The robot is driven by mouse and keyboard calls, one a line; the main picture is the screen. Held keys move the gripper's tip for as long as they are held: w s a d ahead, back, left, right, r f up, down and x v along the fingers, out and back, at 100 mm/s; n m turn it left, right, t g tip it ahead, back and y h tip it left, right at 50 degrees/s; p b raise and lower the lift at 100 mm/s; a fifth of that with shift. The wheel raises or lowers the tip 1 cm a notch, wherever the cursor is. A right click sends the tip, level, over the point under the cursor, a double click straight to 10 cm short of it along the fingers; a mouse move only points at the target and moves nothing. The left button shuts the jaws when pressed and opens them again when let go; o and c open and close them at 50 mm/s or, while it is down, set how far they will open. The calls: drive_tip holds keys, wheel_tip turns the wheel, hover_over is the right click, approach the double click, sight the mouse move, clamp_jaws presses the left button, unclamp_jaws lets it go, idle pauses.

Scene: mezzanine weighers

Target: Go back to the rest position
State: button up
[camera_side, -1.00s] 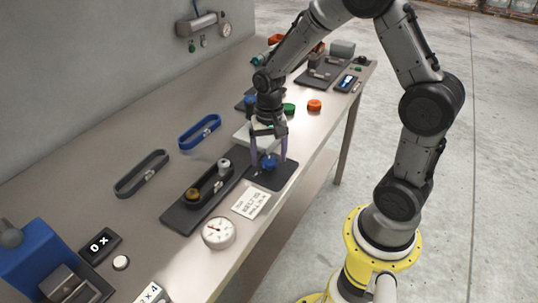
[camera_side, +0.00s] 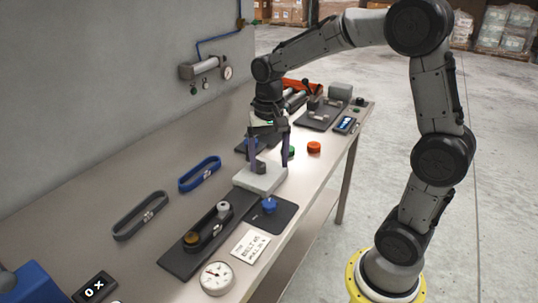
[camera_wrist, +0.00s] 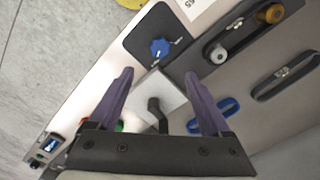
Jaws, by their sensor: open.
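My gripper (camera_side: 268,150) is open and empty, its two purple fingers spread above a white block with a dark upright post (camera_side: 261,167) on the bench. In the wrist view my gripper (camera_wrist: 160,95) shows both fingers apart, with the white block (camera_wrist: 170,92) and its dark post (camera_wrist: 156,112) below and between them. A blue knob (camera_side: 269,205) sits on a dark plate just in front of the block; it also shows in the wrist view (camera_wrist: 160,48), clear of the fingers.
A dark plate with a belt and two pulleys (camera_side: 208,232), a gauge (camera_side: 216,278) and a paper card (camera_side: 250,246) lie nearer the camera. A blue belt (camera_side: 199,174) and a black belt (camera_side: 140,216) lie toward the wall. An orange cap (camera_side: 314,147) stands right of my gripper.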

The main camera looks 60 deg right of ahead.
drive_tip(key=shift+r, duration=0.6)
wheel_tip(320, 180, up, 5)
drive_tip(key=s+a+t, duration=0.2)
drive_tip(key=a, duration=0.1)
drive_tip(key=s+a+n+t, duration=0.1)
drive_tip(key=s+a+n, duration=0.1)
drive_tip(key=s+n, duration=0.2)
drive_tip(key=s+a+n+t, duration=0.1)
drive_tip(key=s+n, duration=0.4)
drive_tip(key=s, duration=0.5)
drive_tip(key=shift+s+a+f+n+t, duration=0.3)
drive_tip(key=shift+s+a+f+t, duration=0.1)
drive_tip(key=shift+t, duration=0.4)
